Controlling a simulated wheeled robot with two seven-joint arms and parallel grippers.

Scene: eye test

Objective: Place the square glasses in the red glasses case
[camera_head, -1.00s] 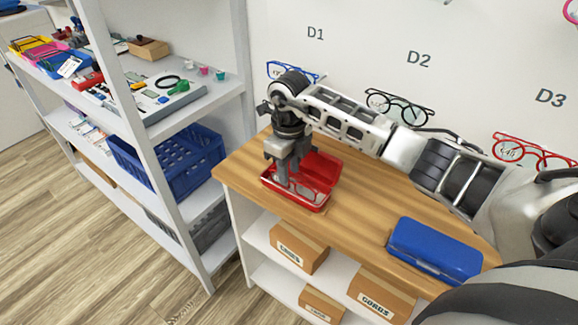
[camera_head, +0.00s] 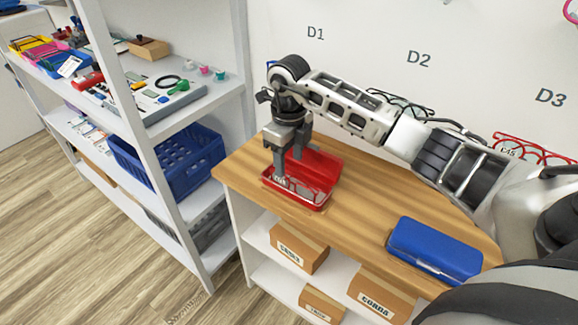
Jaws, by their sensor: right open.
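The red glasses case (camera_head: 319,168) lies open on the wooden tabletop, its lid raised at the back. A pair of thin-framed glasses (camera_head: 303,191) lies in its tray; I cannot tell for sure that the frame is square. My right gripper (camera_head: 288,169) points down over the left part of the case, with its fingers apart. The fingers hide part of the case and perhaps one end of the glasses. My left gripper is not in view.
A closed blue case (camera_head: 434,250) lies at the right of the tabletop (camera_head: 365,215). Dark glasses (camera_head: 400,103) hang under D2 and red glasses (camera_head: 530,148) under D3, partly behind my arm. A white shelf (camera_head: 190,110) stands at the left.

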